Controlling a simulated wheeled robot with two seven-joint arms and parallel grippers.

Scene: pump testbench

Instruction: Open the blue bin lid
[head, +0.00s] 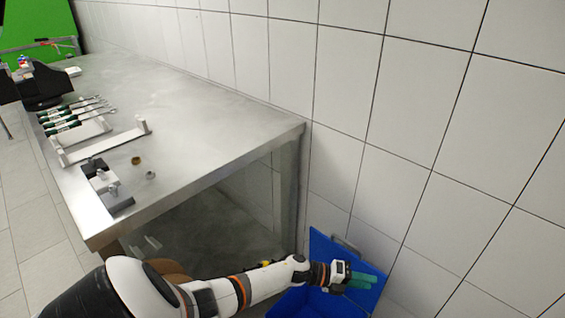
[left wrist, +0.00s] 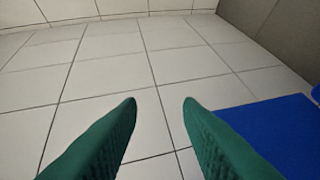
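The blue bin (head: 300,303) stands on the floor at the bottom of the head view, beside the table and near the tiled wall. Its blue lid (head: 322,246) is raised and tilted up toward the wall, with a grey handle at its top edge. My left gripper (head: 368,280) reaches across the lid, its green fingers in front of the lid's right part. In the left wrist view the two fingers (left wrist: 160,102) are apart with nothing between them. A flat blue panel (left wrist: 275,130) lies to their right. I cannot tell whether the gripper touches the lid.
A metal table (head: 200,120) stands left of the bin, holding green-handled tools (head: 75,112), a white rack (head: 103,143) and small parts. The tiled wall (head: 430,150) closes the right side. Open tiled surface (left wrist: 120,70) shows ahead of the fingers.

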